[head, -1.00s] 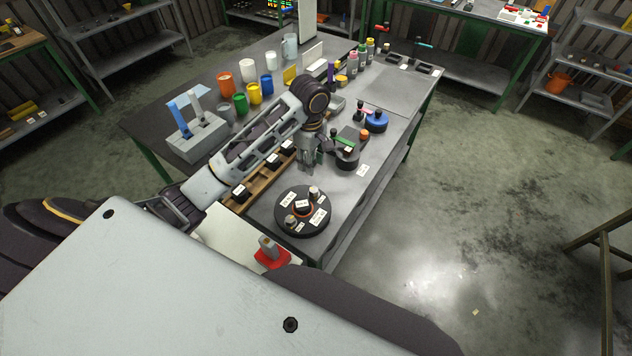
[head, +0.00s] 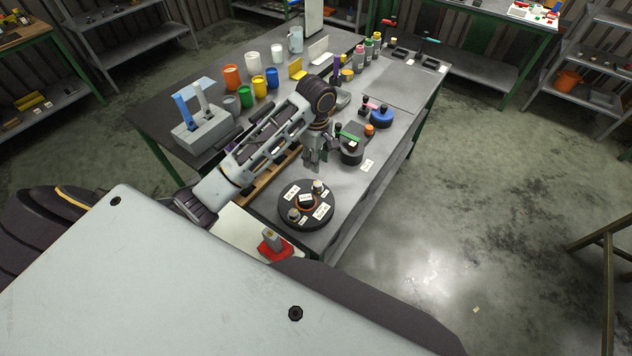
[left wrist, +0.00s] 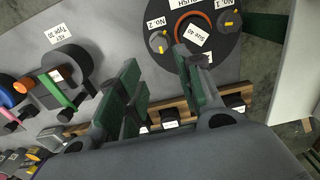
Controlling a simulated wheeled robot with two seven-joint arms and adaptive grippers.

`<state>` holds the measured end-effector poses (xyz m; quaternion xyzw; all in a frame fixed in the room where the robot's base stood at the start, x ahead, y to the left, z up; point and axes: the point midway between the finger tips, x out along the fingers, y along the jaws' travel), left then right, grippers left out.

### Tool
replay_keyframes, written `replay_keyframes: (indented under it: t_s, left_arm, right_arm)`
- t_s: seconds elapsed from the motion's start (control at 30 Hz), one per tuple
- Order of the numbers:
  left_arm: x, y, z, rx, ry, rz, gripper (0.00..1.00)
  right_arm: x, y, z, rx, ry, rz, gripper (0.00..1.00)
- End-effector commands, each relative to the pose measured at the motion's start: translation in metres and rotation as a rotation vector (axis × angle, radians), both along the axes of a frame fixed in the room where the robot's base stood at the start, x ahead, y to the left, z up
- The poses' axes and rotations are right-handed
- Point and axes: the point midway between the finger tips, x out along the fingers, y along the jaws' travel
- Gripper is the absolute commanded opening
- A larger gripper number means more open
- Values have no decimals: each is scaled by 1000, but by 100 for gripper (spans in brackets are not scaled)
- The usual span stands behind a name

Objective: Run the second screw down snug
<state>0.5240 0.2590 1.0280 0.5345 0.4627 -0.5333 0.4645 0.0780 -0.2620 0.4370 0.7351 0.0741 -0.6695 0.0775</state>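A black round disc (head: 290,219) with white labels lies on the near end of the bench. Two upright knob-like screws stand on it, around a central orange-ringed bush. In the left wrist view, the disc (left wrist: 206,62) shows a screw beside the "No. 2" label (left wrist: 157,42) and another beside "No. 1" (left wrist: 229,20), each with a yellow mark. The No. 2 screw appears to be the far one (head: 318,187) in the head view. My left gripper (head: 314,166) is above the bench just beyond that screw. Its green-padded fingers (left wrist: 158,65) are apart, with nothing between them. My right gripper is out of view.
A wooden rack (head: 268,184) with black pieces lies left of the disc, partly under my left arm. A black round part (head: 352,155) with a green-handled key is beyond the gripper. A red-based item (head: 272,244) stands nearer me. Cups line the far left side.

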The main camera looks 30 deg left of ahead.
Motion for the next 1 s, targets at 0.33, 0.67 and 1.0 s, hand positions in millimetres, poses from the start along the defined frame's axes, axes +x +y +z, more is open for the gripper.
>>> replay_keyframes:
  t_s: [0.33, 0.67, 1.0]
  left_arm:
    - [-1, -1, -20, -3, 1, 1, 36]
    - [-1, -1, -37, -1, 4, 1, 36]
    - [-2, 1, -79, 2, 6, 1, 36]
  right_arm:
    - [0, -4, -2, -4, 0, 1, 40]
    - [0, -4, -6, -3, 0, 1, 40]
    - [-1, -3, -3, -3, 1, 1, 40]
